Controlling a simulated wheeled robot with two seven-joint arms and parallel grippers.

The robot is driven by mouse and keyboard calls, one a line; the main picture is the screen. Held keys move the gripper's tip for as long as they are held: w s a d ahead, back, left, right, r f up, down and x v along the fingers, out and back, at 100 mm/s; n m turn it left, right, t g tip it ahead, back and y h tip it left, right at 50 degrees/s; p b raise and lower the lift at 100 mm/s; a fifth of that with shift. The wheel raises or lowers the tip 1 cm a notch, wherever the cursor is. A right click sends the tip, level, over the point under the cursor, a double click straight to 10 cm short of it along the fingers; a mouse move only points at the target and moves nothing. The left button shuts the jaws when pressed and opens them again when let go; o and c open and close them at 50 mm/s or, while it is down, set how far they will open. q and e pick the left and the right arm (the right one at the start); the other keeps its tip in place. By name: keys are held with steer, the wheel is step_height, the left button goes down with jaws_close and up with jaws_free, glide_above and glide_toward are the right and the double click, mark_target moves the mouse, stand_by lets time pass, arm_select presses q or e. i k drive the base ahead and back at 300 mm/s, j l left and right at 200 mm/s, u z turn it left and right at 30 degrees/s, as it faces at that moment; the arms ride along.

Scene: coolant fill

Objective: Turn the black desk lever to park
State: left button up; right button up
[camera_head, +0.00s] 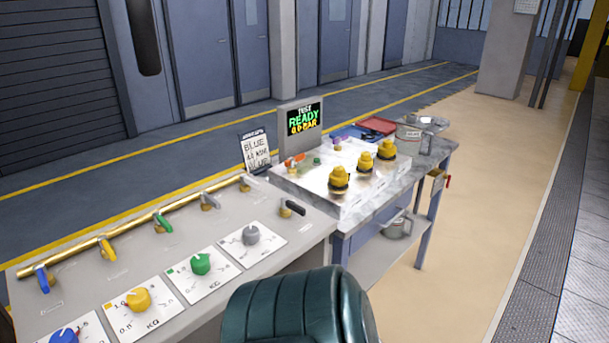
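The black desk lever (295,207) is at the right end of the sloped grey desk (75,258), near its right edge. Its short black handle sits on a brass-coloured base and points to the right and slightly towards the near side. Any label beside it is too small to read. Neither of my grippers shows in this view, and nothing is touching the lever.
A dark green padded chair back (290,310) stands close in front of the desk. Coloured levers, including a green one (162,222), line a brass pipe (140,224); dials sit below. A workbench (345,223) with yellow-topped fittings adjoins behind. A screen (302,119) reads READY.

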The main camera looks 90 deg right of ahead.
mark_target(285, 203)
steer(key=z, duration=2.65)
